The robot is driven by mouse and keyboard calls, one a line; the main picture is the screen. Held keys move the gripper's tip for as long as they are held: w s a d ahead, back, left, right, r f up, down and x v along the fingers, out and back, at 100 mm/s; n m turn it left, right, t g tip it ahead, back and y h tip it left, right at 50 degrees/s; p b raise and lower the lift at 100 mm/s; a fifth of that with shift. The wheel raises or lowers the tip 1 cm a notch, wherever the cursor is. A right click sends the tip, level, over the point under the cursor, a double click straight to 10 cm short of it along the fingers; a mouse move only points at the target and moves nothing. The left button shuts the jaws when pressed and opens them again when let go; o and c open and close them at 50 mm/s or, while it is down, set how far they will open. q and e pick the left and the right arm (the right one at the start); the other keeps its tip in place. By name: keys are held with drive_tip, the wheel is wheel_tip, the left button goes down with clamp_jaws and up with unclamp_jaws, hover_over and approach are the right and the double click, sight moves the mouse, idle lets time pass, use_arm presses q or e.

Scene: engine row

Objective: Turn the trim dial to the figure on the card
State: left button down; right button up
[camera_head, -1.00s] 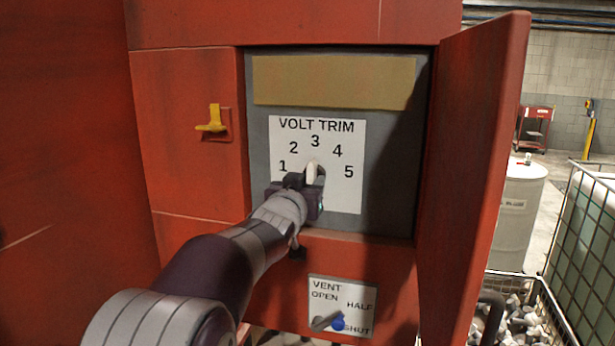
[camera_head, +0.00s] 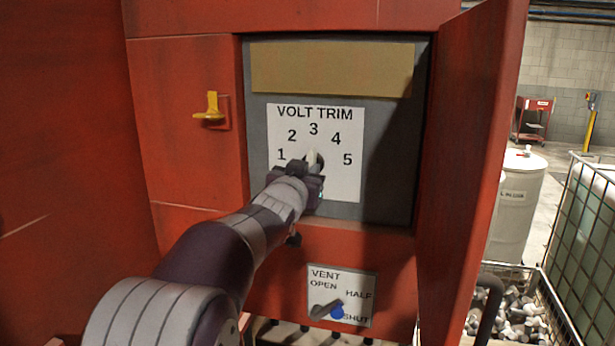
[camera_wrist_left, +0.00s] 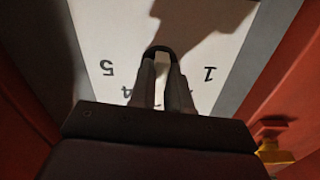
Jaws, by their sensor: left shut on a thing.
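The trim dial sits on the white VOLT TRIM plate (camera_head: 345,185), under an arc of figures 1 to 5. Its pale pointer (camera_head: 316,160) shows just above my left gripper (camera_head: 313,173), pointing up roughly toward 3; the exact setting is hard to tell. My left gripper is shut on the dial and hides most of it. In the left wrist view, the two fingers (camera_wrist_left: 163,65) close on the dial, with 5, 4 and 1 upside down around them. No card with a figure is readable. My right gripper is out of view.
The plate is inside a red cabinet recess with its door (camera_head: 475,170) open at right. A blank tan strip (camera_head: 333,70) is above. A yellow latch (camera_head: 211,108) is at left, and a VENT plate (camera_head: 358,307) with a grey lever (camera_head: 326,309) is below.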

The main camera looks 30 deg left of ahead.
use_arm(q)
drive_tip(key=shift+m+b, duration=1.5)
drive_tip(key=shift+m, duration=1.7)
drive_tip(key=shift+r, duration=0.1)
drive_tip(key=c, duration=1.2)
unclamp_jaws()
drive_tip(key=shift+o, duration=0.6)
drive_tip(key=shift+s, duration=0.1)
drive_tip(key=shift+s+r, duration=0.1)
